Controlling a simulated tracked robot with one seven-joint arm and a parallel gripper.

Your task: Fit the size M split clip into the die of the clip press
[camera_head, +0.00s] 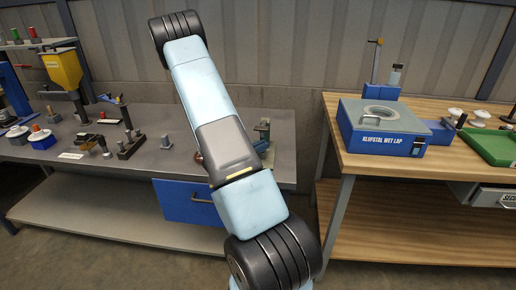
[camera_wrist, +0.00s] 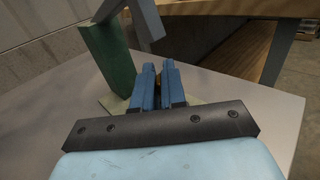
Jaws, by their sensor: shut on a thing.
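In the wrist view my gripper (camera_wrist: 158,68) has its blue fingers close together around a small brownish piece (camera_wrist: 158,79), which looks like the split clip; its size mark cannot be read. The fingers hide most of it. Just ahead and to the left stands a green post (camera_wrist: 108,58) with a grey bar at its top, apparently the clip press, on a pale base plate (camera_wrist: 112,103). The fingertips are above or beside this plate; I cannot tell if they touch. The die is not visible.
The grey workbench (camera_head: 160,160) carries a yellow hopper (camera_head: 62,68), several small fixtures and a blue drawer (camera_head: 188,202). To the right, a wooden bench (camera_head: 365,163) holds a blue box (camera_head: 385,128) and a green tray (camera_head: 492,145). A gap separates the benches.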

